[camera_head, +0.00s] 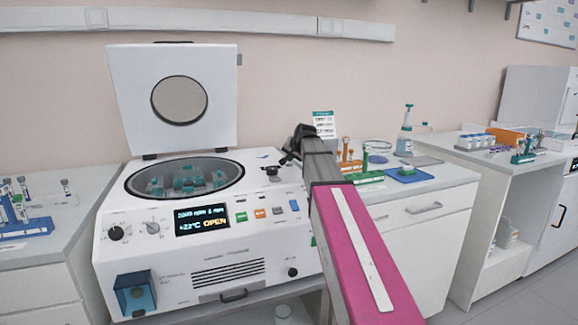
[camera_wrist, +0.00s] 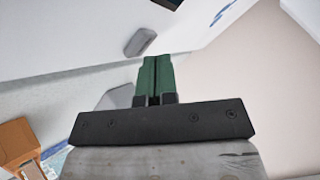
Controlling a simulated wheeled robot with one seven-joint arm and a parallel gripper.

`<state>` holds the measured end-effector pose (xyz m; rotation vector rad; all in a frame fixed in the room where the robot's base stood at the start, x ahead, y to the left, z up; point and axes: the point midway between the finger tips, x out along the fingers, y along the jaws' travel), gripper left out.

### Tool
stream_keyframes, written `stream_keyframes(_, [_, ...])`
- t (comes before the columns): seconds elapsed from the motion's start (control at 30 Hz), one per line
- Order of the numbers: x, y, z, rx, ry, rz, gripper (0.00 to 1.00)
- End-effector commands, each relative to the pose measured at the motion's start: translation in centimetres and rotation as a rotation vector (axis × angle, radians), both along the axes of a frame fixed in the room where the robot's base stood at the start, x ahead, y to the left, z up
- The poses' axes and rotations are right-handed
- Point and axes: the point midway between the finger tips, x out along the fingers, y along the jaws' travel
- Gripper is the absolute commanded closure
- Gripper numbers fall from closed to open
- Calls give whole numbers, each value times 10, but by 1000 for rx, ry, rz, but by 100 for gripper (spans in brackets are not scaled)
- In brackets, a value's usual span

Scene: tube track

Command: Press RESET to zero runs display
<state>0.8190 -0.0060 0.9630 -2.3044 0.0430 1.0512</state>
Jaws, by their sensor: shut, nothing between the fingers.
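A white centrifuge (camera_head: 240,258) stands on the left bench with its round-windowed lid (camera_head: 130,95) raised. Its display (camera_head: 202,219) shows a line too small to read surely, then "+22°C OPEN". Right of it is a row of buttons: green (camera_head: 241,217), orange (camera_head: 259,214), grey (camera_head: 278,211) and blue (camera_head: 294,205). Their labels are too small to read, so I cannot tell which is RESET. My gripper's green fingers (camera_wrist: 157,62) are shut together, with nothing between them, in the wrist view. In the head view my arm reaches over the centrifuge's right rear, apart from the buttons.
The open rotor bowl (camera_head: 185,177) holds several teal tube holders. Right of the centrifuge are a green rack (camera_head: 366,180), a blue tray (camera_head: 408,174) and a wash bottle (camera_head: 405,135). A blue tube rack (camera_head: 25,228) stands at left. The space before the centrifuge's front panel looks clear.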

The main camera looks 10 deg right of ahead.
Motion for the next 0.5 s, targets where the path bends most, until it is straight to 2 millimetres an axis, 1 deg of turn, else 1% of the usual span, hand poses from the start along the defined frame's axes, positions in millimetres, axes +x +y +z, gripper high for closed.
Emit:
stream_keyframes(0.17, [0, 0, 8, 0, 0, 0, 100])
stream_keyframes(0.5, [0, 0, 9, 0, 0, 0, 100])
